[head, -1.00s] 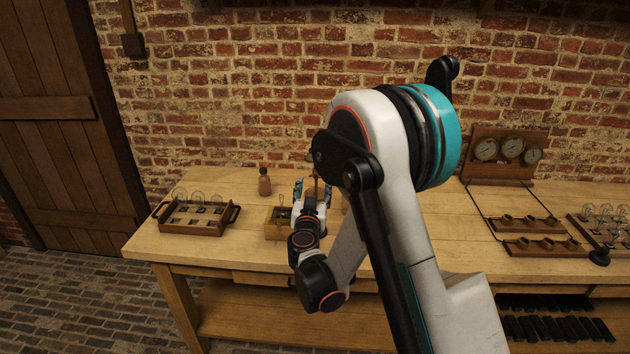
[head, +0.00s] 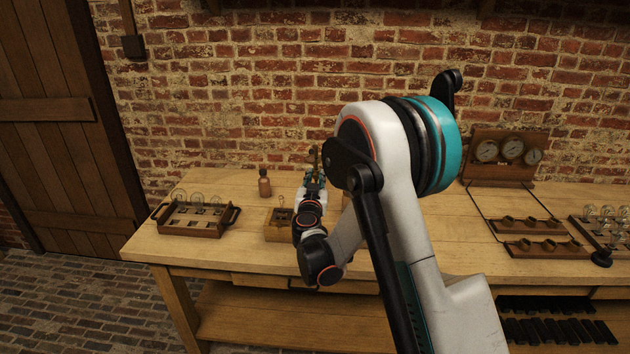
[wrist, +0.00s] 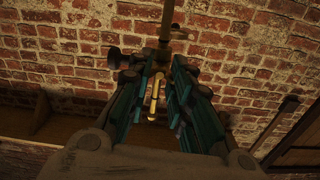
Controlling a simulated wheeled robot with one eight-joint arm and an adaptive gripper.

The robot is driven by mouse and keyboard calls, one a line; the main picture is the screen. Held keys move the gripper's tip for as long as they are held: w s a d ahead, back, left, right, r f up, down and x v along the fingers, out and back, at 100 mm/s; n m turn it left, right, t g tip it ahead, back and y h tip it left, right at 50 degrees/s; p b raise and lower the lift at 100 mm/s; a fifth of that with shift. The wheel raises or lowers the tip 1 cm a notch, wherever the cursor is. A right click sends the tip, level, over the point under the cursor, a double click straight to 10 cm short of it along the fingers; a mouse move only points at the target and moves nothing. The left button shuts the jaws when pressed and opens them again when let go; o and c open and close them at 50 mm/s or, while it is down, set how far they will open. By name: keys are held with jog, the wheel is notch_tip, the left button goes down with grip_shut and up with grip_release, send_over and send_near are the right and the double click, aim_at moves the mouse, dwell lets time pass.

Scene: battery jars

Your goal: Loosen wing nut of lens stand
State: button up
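The lens stand shows as an upright brass rod (wrist: 166,22) in the wrist view, with a dark knob (wrist: 116,58) out to its left. In the head view its top (head: 315,157) rises just beyond my gripper (head: 316,178). A small brass piece (wrist: 155,88), perhaps the wing nut, lies between the teal fingers of my gripper (wrist: 160,68) in the wrist view. The fingertips are close together at the rod, with a narrow gap around the brass piece. I cannot tell whether they touch it. The stand's base is hidden behind my arm.
A small wooden box (head: 279,232) stands just left of my wrist on the workbench (head: 150,243). A brown bottle (head: 264,184) stands behind it, and a tray of glass jars (head: 190,223) is further left. Gauges (head: 507,152) and racks are at the right. The brick wall is close behind.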

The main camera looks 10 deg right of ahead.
grip_shut()
